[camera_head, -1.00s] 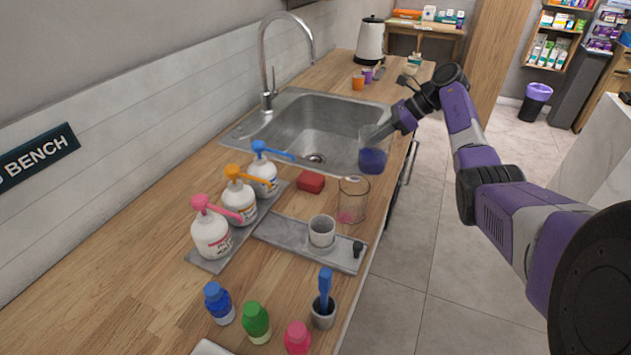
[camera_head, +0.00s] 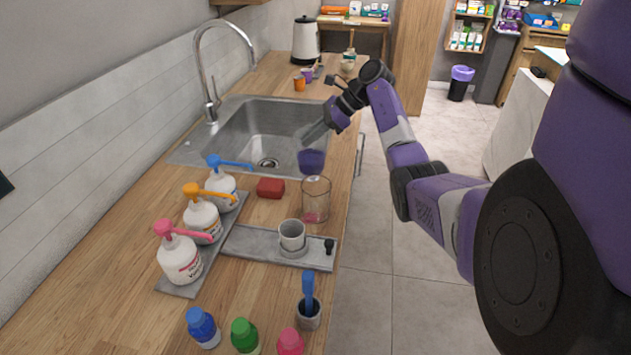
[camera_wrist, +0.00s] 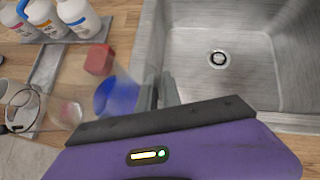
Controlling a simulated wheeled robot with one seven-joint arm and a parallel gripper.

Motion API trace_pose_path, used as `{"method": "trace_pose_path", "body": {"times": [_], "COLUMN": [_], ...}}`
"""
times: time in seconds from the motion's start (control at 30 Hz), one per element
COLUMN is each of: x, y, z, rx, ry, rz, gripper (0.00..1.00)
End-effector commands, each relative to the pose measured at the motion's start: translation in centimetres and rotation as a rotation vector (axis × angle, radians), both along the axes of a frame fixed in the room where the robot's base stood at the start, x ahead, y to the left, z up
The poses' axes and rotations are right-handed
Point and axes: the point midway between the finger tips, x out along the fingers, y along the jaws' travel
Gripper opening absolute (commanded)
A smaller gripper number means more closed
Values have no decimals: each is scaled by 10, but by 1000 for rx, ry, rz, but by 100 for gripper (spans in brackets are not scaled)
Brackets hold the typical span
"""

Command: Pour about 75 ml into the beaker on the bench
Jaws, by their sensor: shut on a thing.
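My gripper (camera_head: 318,133) is shut on a clear glass vessel with dark blue liquid (camera_head: 311,161) in its lower part. It holds the vessel over the sink's near right corner. In the wrist view the blue liquid (camera_wrist: 117,97) shows beside my gripper's fingers (camera_wrist: 160,90); the vessel's clear walls are hard to make out. The clear beaker (camera_head: 316,199) stands upright on the bench, with a little pink at its bottom. In the head view it is just in front of the held vessel and apart from it.
A red block (camera_head: 271,187) lies left of the beaker. Several pump bottles (camera_head: 203,220) stand to the left. The sink (camera_head: 240,140) with its tall tap lies behind. The counter's right edge is close.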

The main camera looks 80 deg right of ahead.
Motion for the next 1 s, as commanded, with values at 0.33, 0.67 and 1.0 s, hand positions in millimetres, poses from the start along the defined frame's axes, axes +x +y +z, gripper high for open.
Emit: {"method": "trace_pose_path", "body": {"times": [0.33,0.67,1.0], "x": [-4,-12,-19], "y": [15,35,54], "z": [24,50,78], "rx": [-208,-409,-611], "ry": [-79,-153,-225], "rz": [1,2,2], "gripper": [0,0,0]}}
